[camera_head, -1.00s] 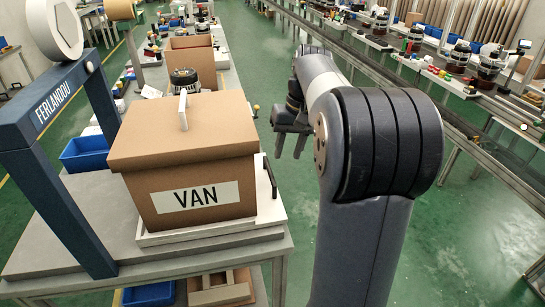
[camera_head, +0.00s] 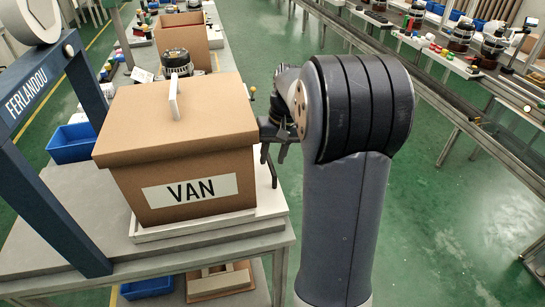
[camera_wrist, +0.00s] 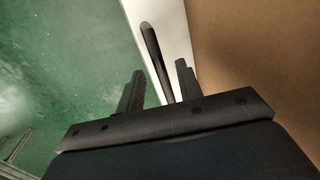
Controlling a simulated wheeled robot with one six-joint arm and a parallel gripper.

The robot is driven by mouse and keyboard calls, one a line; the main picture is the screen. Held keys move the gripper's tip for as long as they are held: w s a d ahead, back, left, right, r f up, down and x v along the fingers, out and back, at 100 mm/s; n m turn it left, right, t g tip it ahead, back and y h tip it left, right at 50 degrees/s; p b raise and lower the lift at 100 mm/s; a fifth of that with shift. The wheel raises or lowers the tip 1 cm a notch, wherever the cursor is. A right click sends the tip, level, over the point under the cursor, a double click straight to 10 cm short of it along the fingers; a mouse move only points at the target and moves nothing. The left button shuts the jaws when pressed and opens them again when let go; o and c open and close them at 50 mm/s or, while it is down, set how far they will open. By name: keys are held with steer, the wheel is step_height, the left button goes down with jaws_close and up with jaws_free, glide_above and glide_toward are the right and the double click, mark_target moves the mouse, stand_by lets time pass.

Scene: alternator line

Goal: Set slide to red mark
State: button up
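My gripper (camera_head: 275,155) hangs at the right side of the VAN box, pointing down at a black upright handle (camera_head: 272,176) on the white base plate (camera_head: 205,225). The handle may be the slide's handle. In the wrist view my gripper (camera_wrist: 160,67) is open, its two fingers apart. The dark handle (camera_wrist: 153,50) stands in the gap between them, with space on both sides; I cannot tell whether the fingertips reach down past its top. The white plate (camera_wrist: 171,18) runs beneath it. I see no red mark in either view.
A cardboard box labelled VAN (camera_head: 180,150), with a lid and white handle, stands close to the left of my gripper. A blue FERLANDOU frame (camera_head: 55,170) rises at the left. A blue bin (camera_head: 72,143) sits behind. Open green floor (camera_head: 440,220) lies to the right.

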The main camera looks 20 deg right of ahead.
steer(key=shift+a+f, duration=0.1)
steer(key=shift+f, duration=0.35)
jaws_close()
stand_by(0.4)
